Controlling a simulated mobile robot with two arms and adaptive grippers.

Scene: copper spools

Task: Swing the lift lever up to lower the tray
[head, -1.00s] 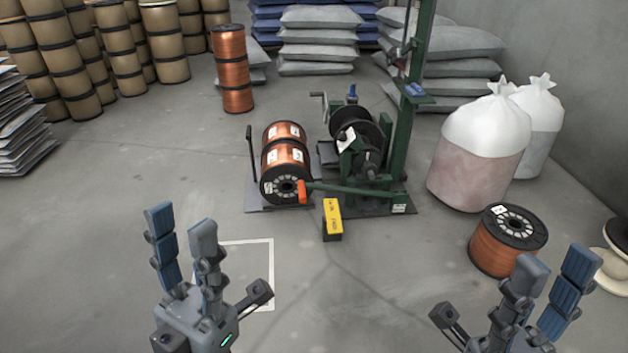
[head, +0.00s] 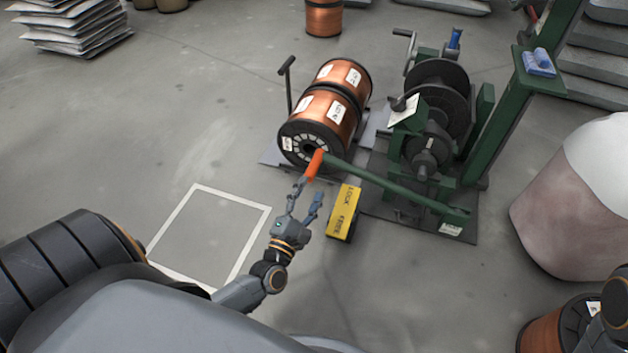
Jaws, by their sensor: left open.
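The lift lever (head: 385,182) is a green bar with an orange grip (head: 315,163). It runs low from the green stand (head: 476,155) toward the left and ends in front of the copper spools (head: 328,108). The spools lie on their sides on a flat grey tray (head: 271,154). My left gripper (head: 308,188) is open, with its fingers just below the orange grip. One fingertip is close to the grip; I cannot tell whether it touches. My right gripper is not visible; only a dark part of my right arm shows at the right edge.
A yellow and black block (head: 344,210) stands on the floor just right of my left gripper. A white sack (head: 575,195) and another copper spool (head: 545,335) are at the right. A white floor square (head: 190,190) lies left, with clear floor around it.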

